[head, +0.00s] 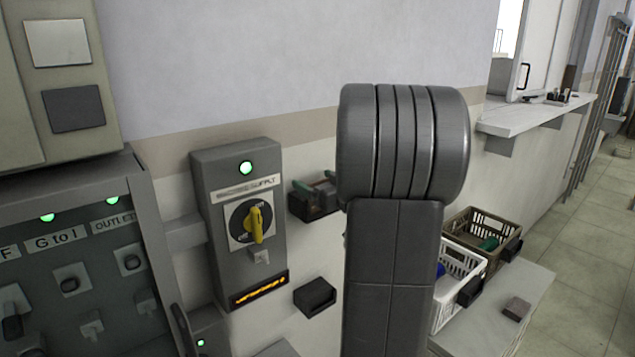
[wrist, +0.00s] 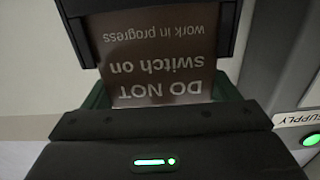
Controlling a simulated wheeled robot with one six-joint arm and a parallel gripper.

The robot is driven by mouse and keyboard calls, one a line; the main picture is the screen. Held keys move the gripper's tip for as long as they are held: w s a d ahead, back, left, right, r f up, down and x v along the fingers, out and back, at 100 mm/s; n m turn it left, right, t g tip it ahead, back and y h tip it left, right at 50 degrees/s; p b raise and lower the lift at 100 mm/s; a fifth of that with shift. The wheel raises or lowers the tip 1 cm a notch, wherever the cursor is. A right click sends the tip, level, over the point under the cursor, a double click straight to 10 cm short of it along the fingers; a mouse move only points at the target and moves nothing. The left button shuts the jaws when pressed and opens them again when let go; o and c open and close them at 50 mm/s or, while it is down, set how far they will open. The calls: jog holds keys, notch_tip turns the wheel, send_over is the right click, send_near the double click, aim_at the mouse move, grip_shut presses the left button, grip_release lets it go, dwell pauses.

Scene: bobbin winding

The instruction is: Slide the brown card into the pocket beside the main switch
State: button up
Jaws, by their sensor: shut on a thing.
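The main switch (head: 257,222) is a yellow rotary handle on a grey supply box on the wall. A small black holder (head: 315,298), which may be the pocket, is on the wall right of the box's lower part. The brown card (wrist: 160,50) reads "DO NOT switch on, work in progress", upside down in the wrist view. My gripper (wrist: 158,98) is shut on it, with green parts at both sides. A dark notched shape frames the card's far part; I cannot tell what it is. In the head view my arm hides much of the area right of the box.
The box's green lamp (wrist: 312,140) shows at the right of the wrist view. A grey panel (head: 80,270) with knobs stands at the left. A white basket (head: 458,268) and a brown basket (head: 485,228) stand on a low surface at the right. The wall above is clear.

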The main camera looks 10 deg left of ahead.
jog(key=shift+f, duration=0.25)
jog(key=shift+f+b, duration=0.15)
jog(key=shift+b, duration=0.15)
jog(key=o, duration=0.9)
jog(key=b+v, duration=0.2)
jog(key=v, duration=1.1)
jog(key=shift+s+d, duration=0.25)
jog(key=shift+d, duration=0.05)
